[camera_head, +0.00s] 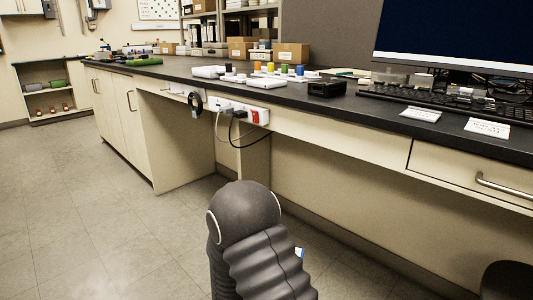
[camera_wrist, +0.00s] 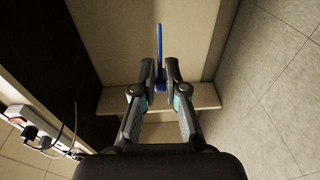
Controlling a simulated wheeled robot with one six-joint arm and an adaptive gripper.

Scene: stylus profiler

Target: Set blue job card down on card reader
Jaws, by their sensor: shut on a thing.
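The blue job card (camera_wrist: 159,42) shows edge-on as a thin upright blue strip in the wrist view. My gripper (camera_wrist: 164,75) is shut on its lower end, and the card sticks out beyond the fingertips. In the head view my arm hides the gripper; a small blue and white sliver (camera_head: 300,252) beside the arm may be part of the card. A small black box (camera_head: 327,88) on the bench top may be the card reader, but I cannot tell for sure. The card is apart from it.
The dark bench (camera_head: 300,99) runs across the head view. It bears a keyboard (camera_head: 430,98), a monitor (camera_head: 460,35), white paper cards (camera_head: 487,127) and white trays with coloured pieces (camera_head: 265,82). Sockets with cables (camera_head: 257,116) sit on its front. Open floor (camera_head: 90,200) lies at left.

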